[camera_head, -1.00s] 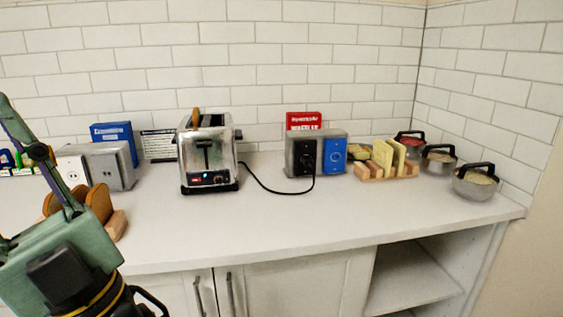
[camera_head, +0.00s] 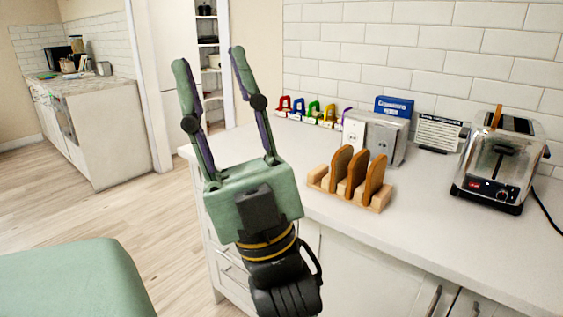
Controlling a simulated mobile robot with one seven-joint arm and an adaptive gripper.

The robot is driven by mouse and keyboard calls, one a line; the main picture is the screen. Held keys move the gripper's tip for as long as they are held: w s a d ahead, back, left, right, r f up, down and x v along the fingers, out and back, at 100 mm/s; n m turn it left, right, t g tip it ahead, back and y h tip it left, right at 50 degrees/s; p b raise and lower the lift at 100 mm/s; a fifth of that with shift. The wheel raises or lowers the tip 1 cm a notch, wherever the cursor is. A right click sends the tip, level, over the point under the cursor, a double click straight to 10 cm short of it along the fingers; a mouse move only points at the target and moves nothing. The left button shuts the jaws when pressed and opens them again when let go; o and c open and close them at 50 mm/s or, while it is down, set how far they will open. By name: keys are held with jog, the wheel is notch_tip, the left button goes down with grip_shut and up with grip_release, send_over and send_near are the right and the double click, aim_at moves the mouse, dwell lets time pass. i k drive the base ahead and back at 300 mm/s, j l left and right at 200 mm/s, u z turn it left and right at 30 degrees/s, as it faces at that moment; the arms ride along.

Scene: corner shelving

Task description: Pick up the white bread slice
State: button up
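No white bread slice shows now. Several brown bread slices (camera_head: 356,174) stand upright in a wooden rack (camera_head: 333,190) on the counter, to the right of my gripper and apart from it. Pale slices in another wooden rack showed at the right of the counter one second ago; that part is now out of view.
A chrome toaster (camera_head: 497,165) with something brown at its top stands at the right. A grey outlet box (camera_head: 383,140), a blue box (camera_head: 394,105), a sign (camera_head: 438,133) and colored clips (camera_head: 314,111) line the wall. The counter front (camera_head: 440,220) is clear.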

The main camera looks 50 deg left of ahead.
aim_at(340, 161)
jog(key=u, duration=1.1)
jog(key=i+l+z, duration=0.25)
jog(key=l, duration=0.2)
jog(key=i+l+z, duration=0.3)
jog(key=i+l, duration=0.05)
jog(key=l, duration=0.05)
